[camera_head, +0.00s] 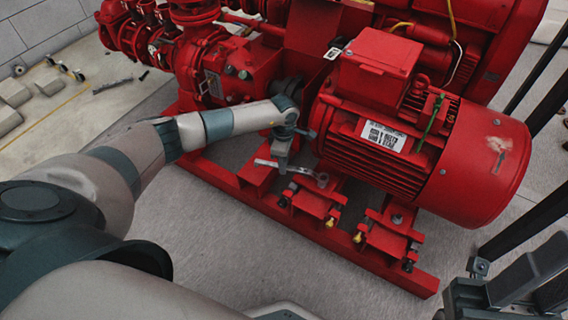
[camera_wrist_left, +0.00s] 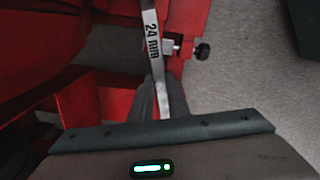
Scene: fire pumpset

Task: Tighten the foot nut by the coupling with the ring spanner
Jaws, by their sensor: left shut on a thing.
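My left gripper (camera_head: 281,158) is shut on the ring spanner (camera_head: 301,170), a flat grey metal bar held low beside the coupling end of the red motor (camera_head: 400,140). The spanner's ring end lies at the near motor foot (camera_head: 312,202) by the coupling. The foot nut there cannot be made out; whether the ring is seated on it cannot be told. In the left wrist view the spanner (camera_wrist_left: 152,40), with dark lettering, runs up from between the fingers (camera_wrist_left: 165,100); its ring end is out of frame.
The red base frame (camera_head: 375,262) runs along the near side, with bolts with yellow and black heads. A second motor foot (camera_head: 397,220) stands to the right. The red pump (camera_head: 225,70) and pipework are behind left. Grey floor (camera_head: 235,250) is clear in front.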

